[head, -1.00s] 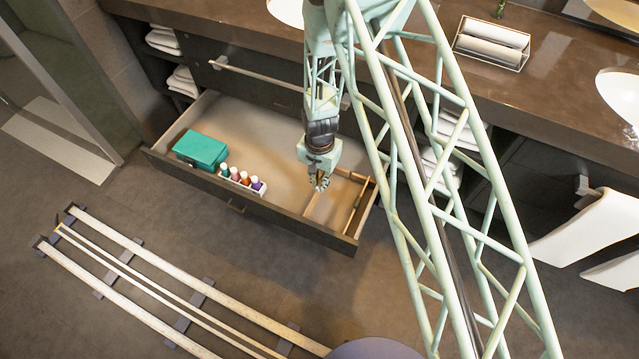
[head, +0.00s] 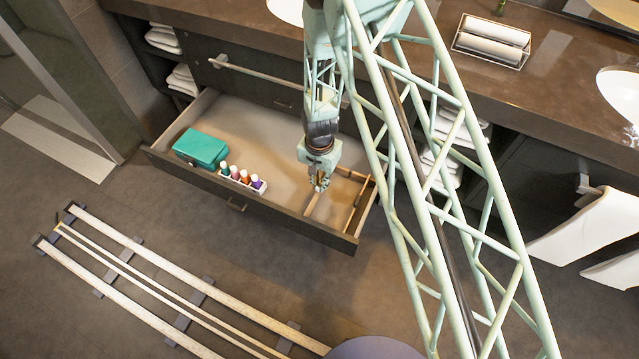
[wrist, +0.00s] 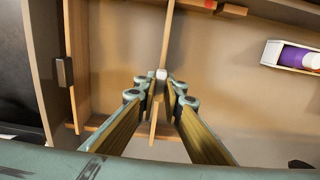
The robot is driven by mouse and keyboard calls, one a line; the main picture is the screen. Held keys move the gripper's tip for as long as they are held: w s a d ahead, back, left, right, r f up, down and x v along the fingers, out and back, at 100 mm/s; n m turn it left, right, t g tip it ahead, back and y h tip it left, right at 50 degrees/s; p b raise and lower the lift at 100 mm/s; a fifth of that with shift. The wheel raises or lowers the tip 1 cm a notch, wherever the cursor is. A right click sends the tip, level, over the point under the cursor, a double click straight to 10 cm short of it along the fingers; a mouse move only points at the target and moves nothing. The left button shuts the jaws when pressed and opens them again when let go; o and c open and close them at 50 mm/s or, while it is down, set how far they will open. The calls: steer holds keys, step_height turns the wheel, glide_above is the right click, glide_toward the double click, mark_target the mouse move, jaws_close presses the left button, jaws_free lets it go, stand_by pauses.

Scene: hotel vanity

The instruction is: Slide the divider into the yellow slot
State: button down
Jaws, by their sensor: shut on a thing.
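My gripper (head: 319,184) is low in the right part of the open drawer. In the wrist view its fingers (wrist: 160,90) are closed around a thin light-wood divider (wrist: 172,38). The divider stands on edge and runs up the picture from between the fingers; its lower end shows just below the fingertips. The fingers hide part of it. A wooden rail (wrist: 105,122) lies by that lower end; I cannot tell whether they touch. A wooden strip with a red mark (wrist: 210,5) is at the top edge. I cannot make out a yellow slot.
The drawer (head: 270,205) also holds a teal box (head: 201,149) and a white rack of small bottles (head: 243,180), left of my gripper. Another wooden partition (head: 355,213) stands to the right. The drawer floor behind the bottles is clear.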

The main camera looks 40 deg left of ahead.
steer(key=shift+f, duration=0.15)
steer(key=c, duration=2.7)
jaws_free()
steer(key=shift+r, duration=6)
